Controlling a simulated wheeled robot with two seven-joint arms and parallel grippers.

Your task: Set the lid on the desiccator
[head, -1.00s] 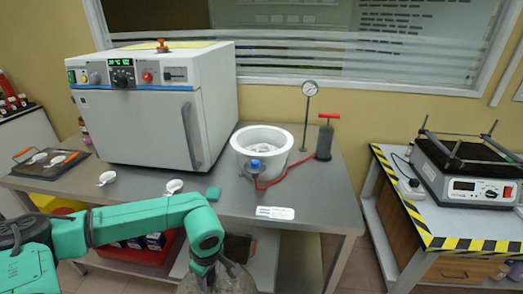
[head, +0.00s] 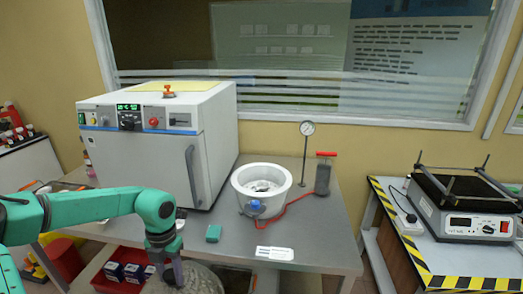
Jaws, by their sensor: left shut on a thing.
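The desiccator (head: 240,190) is a white round open bowl on the grey table, with white pieces inside and a blue-capped valve on its front. My left gripper (head: 171,272) points down at the lower edge of the head view, in front of the table. It is shut on the lid (head: 203,281), a grey, round, see-through disc cut off by the picture's bottom edge. The lid is apart from the desiccator, nearer to me and to its left. The fingertips are partly hidden. My right gripper is not in view.
A white oven (head: 150,150) stands left of the desiccator. A red hose (head: 292,201) runs from its valve to a black hand pump (head: 322,178); a gauge (head: 307,129) stands behind. A green block (head: 214,233) and a white label (head: 275,253) lie near the front edge.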

